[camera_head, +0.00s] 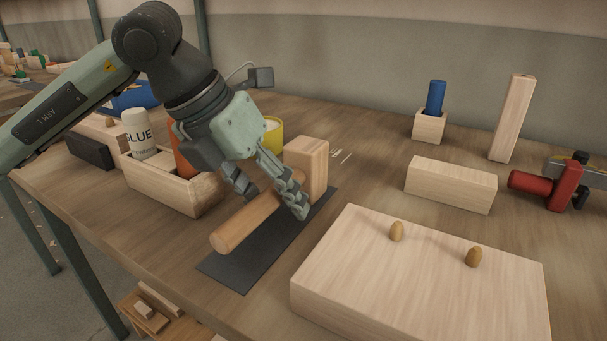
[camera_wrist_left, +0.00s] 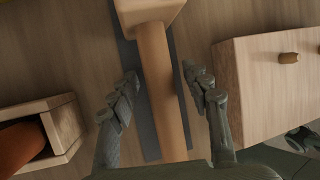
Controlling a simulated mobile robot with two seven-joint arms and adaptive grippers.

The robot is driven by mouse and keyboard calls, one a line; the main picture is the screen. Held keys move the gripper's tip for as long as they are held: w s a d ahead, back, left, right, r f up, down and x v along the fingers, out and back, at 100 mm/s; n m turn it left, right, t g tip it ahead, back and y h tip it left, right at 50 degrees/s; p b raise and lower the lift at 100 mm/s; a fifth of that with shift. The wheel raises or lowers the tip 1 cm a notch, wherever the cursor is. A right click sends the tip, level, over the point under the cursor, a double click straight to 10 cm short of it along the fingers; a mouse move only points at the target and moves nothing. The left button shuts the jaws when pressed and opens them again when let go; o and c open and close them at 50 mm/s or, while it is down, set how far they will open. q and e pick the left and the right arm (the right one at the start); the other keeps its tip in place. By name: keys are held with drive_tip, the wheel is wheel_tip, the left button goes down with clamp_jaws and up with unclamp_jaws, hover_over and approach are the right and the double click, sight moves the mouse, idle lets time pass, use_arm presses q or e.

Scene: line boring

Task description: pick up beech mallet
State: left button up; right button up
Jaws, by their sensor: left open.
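The beech mallet (camera_head: 248,222) lies on a dark grey mat (camera_head: 243,274) on the workbench. Its block head is at the far end and its round handle points toward the front left. In the left wrist view the mallet handle (camera_wrist_left: 163,90) runs between my fingers, with the head at the top. My left gripper (camera_head: 272,203) is open, with one finger on each side of the handle close behind the head. In the left wrist view the fingers (camera_wrist_left: 163,92) stand apart from the handle on both sides.
A wooden box (camera_head: 182,190) with a glue bottle (camera_head: 140,134) stands left of the mallet. A large block with two dowels (camera_head: 420,280) lies to the right. Behind it are a smaller block (camera_head: 450,184), an upright post (camera_head: 511,118) and a red clamp (camera_head: 565,186).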

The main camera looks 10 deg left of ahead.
use_arm(q)
clamp_jaws()
idle(0.3)
idle(0.3)
drive_tip(key=shift+r, duration=0.25)
wheel_tip(320, 180, up, 10)
drive_tip(key=shift+r+p, duration=0.1)
drive_tip(key=shift+p, duration=0.35)
wheel_tip(320, 180, up, 4)
drive_tip(key=p, duration=0.2)
drive_tip(key=shift+p, duration=0.4)
